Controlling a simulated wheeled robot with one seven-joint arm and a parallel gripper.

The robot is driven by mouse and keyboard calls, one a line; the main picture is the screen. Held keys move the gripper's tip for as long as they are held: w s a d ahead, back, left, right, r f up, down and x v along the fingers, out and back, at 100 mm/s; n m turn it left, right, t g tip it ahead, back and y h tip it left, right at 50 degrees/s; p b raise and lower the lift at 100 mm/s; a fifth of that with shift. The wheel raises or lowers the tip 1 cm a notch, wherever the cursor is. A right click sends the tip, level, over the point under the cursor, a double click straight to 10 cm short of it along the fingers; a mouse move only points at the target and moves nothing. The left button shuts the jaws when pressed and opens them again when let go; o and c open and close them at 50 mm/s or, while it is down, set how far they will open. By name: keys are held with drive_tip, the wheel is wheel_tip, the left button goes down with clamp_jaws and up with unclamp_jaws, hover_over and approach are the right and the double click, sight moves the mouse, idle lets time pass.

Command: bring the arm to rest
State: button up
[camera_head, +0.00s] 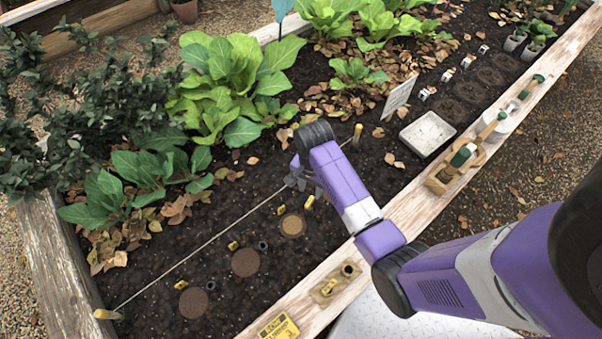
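My arm, purple and white with dark joints, reaches in from the lower right over the raised bed's front plank (425,215). My gripper (303,183) is small and dark grey at the arm's far end, above the dark soil (225,215) near the white string line (215,238). It is partly hidden by my wrist, so the gap between its fingers is not clear. A small yellow piece (309,201) shows just below it; I cannot tell whether they touch. I see nothing clearly held.
Leafy green plants (232,80) stand behind the gripper. Round brown patches (245,262) and small yellow pieces dot the soil in front. A white tray (427,134), a wooden holder (455,168) and green-ended tools (524,88) lie to the right.

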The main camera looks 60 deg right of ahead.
idle(0.3)
drive_tip(key=w+d+r+n+t+h, duration=0.3)
drive_tip(key=w+d+r+n+t, duration=0.15)
drive_tip(key=w, duration=0.35)
drive_tip(key=a+r+n+t+h+p, duration=0.1)
drive_tip(key=a+r+n+t+p, duration=0.15)
drive_tip(key=a+r+t, duration=0.35)
drive_tip(key=s+a+r+n+t+y+p, duration=0.1)
drive_tip(key=s+a+r+n+p, duration=0.1)
drive_tip(key=s+a+r, duration=0.3)
drive_tip(key=s+a+r+n+t+y+p, duration=0.1)
drive_tip(key=s+a+r+n, duration=0.3)
drive_tip(key=s+r, duration=0.8)
drive_tip(key=s+a+r+n+t+y+p, duration=0.2)
drive_tip(key=s+a+r+n+p, duration=0.2)
drive_tip(key=s+a+r, duration=0.4)
wheel_tip(320, 180, up, 3)
drive_tip(key=shift+s+a+f, duration=0.1)
drive_tip(key=shift+s+a, duration=0.05)
drive_tip(key=shift+s, duration=0.7)
